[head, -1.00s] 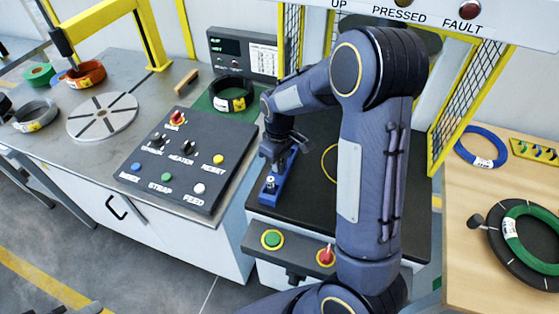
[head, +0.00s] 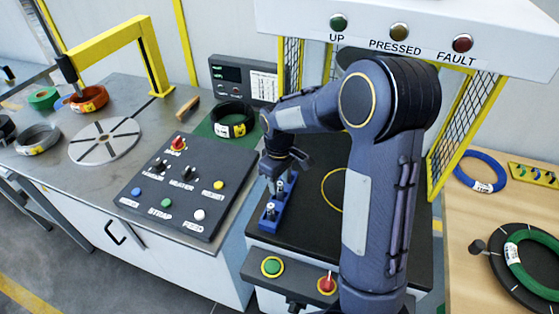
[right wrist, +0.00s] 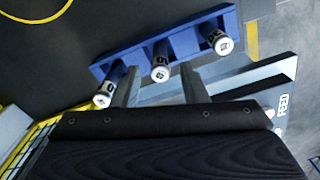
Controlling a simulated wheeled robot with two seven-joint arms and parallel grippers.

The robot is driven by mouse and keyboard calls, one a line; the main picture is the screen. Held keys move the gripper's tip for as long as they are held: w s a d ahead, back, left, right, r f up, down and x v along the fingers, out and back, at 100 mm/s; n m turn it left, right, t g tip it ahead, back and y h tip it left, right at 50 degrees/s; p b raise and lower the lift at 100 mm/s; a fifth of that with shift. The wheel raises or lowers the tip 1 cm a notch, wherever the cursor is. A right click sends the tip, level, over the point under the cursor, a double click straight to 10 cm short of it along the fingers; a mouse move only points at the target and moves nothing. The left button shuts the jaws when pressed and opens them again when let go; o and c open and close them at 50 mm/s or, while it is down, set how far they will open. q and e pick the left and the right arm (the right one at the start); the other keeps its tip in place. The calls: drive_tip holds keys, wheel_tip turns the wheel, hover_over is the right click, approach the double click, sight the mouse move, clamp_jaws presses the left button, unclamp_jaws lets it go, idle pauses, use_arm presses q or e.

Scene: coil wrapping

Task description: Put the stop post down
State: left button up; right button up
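A blue rack (head: 266,225) lies on the black table top near its left edge. Three dark posts with white labelled caps stand in it, as the right wrist view shows: a left post (right wrist: 105,92), a middle post (right wrist: 160,65) and a right post (right wrist: 218,42). Which one is the stop post cannot be told by looks. My right gripper (right wrist: 158,92) is over the rack, its two fingers apart on either side of the middle post, with gaps showing. In the head view my right gripper (head: 284,168) partly hides the far posts. My left gripper is out of view.
A black control panel (head: 172,190) with buttons stands left of the rack. A black coil (head: 233,122) lies on a green mat behind. Yellow-framed mesh (head: 463,120) rises at the right.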

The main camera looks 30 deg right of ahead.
wheel_tip(320, 180, up, 8)
drive_tip(key=shift+r, duration=0.15)
drive_tip(key=s+a+r+m+t+y, duration=0.1)
drive_tip(key=s+a+m+t+y, duration=0.1)
drive_tip(key=s, duration=0.9)
drive_tip(key=s+a+r+m+t+y, duration=0.1)
drive_tip(key=s+a+m+t, duration=0.2)
drive_tip(key=s, duration=0.8)
drive_tip(key=shift+s+a+r+m+t+y, duration=0.15)
drive_tip(key=shift+a+r+m+t+y, duration=0.2)
drive_tip(key=shift+a+m, duration=0.6)
